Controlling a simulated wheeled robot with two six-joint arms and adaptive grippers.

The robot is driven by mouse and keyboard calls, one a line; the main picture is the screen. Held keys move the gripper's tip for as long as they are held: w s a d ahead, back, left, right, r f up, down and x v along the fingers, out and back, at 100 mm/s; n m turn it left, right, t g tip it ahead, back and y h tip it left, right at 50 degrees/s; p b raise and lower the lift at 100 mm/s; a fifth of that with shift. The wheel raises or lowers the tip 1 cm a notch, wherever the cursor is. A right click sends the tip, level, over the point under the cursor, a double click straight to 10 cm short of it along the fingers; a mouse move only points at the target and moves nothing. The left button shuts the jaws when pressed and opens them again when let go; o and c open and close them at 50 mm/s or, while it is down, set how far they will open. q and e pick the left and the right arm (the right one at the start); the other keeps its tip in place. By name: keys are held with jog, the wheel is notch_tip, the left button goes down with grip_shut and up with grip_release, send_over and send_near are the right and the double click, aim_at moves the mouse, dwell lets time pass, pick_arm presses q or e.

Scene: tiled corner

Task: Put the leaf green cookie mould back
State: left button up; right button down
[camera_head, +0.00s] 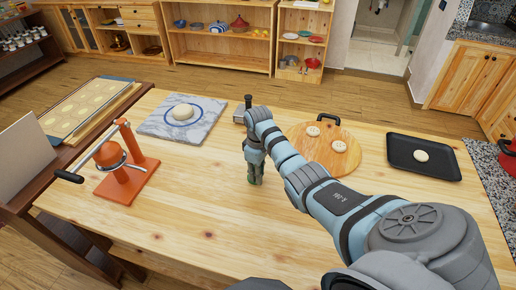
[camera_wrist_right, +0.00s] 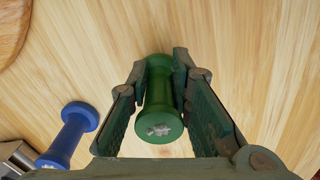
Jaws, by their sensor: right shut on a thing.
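The leaf green cookie mould (camera_wrist_right: 160,105) is a green spool-shaped piece with a worn pale patch on its near end. My right gripper (camera_wrist_right: 162,95) has one finger on each side of it and is shut on it. In the head view, the right gripper (camera_head: 254,168) is over the middle of the table, with a bit of the green mould (camera_head: 255,180) showing below it. Whether the mould touches the table is unclear. A blue mould (camera_wrist_right: 68,135) of similar shape is to the left in the right wrist view. My left gripper is not in view.
An orange press (camera_head: 125,170) and a marble board (camera_head: 183,118) with dough are left on the wooden table (camera_head: 200,235). A round board (camera_head: 335,165) and a black tray (camera_head: 425,170), both with cookies, are right. A metal object (camera_wrist_right: 18,155) is beside the blue mould. The front table is clear.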

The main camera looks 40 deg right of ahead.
jog(key=c, duration=1.4)
grip_release()
jog(key=shift+f, duration=0.1)
jog(key=shift+c, duration=0.2)
notch_tip(320, 180, up, 12)
jog(key=p, duration=0.3)
jog(key=shift+w+r, duration=0.1)
jog(key=shift+r, duration=0.15)
jog(key=shift+f, duration=0.1)
